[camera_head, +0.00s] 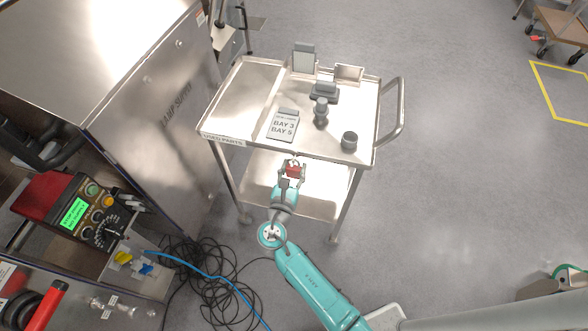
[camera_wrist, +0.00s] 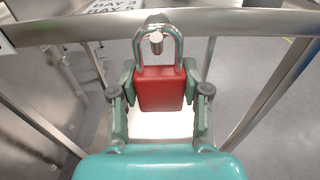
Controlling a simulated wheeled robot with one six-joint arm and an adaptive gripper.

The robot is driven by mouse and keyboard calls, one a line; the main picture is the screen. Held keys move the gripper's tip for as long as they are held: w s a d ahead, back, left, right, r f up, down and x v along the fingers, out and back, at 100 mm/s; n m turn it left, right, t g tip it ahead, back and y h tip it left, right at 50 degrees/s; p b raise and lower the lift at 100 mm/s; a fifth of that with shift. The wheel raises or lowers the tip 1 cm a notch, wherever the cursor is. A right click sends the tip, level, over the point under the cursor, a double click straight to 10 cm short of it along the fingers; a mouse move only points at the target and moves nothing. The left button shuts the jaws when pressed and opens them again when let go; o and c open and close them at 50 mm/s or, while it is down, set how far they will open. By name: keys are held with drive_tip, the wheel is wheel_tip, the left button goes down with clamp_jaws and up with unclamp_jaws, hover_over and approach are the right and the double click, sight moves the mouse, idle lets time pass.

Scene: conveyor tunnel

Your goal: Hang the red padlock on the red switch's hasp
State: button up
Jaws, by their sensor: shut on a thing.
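The red padlock (camera_wrist: 161,88) is upright between the fingers of my gripper (camera_wrist: 160,95), which is shut on its body. Its silver shackle (camera_wrist: 177,42) points up in the wrist view. A round metal peg end (camera_wrist: 156,43) shows inside the shackle loop, in front of the cart's rail; I cannot tell whether they touch. In the head view the padlock (camera_head: 293,171) and my gripper (camera_head: 291,178) are just off the cart's near edge. A red handle (camera_head: 43,308) shows at the lower left; I cannot tell whether it belongs to the red switch. No hasp is clearly visible.
The metal cart (camera_head: 252,85) holds a sign plate (camera_head: 283,125), a dark cup (camera_head: 349,140) and several other items. A control panel with a green screen (camera_head: 74,213) stands left, below a steel cabinet (camera_head: 165,95). Tangled cables (camera_head: 205,285) lie on the floor. Floor right of the cart is clear.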

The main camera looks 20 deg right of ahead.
sight(293, 170)
clamp_jaws()
drive_tip(key=shift+r, duration=0.2)
drive_tip(key=shift+r, duration=0.6)
drive_tip(key=shift+v, duration=3.25)
drive_tip(key=shift+f, duration=0.2)
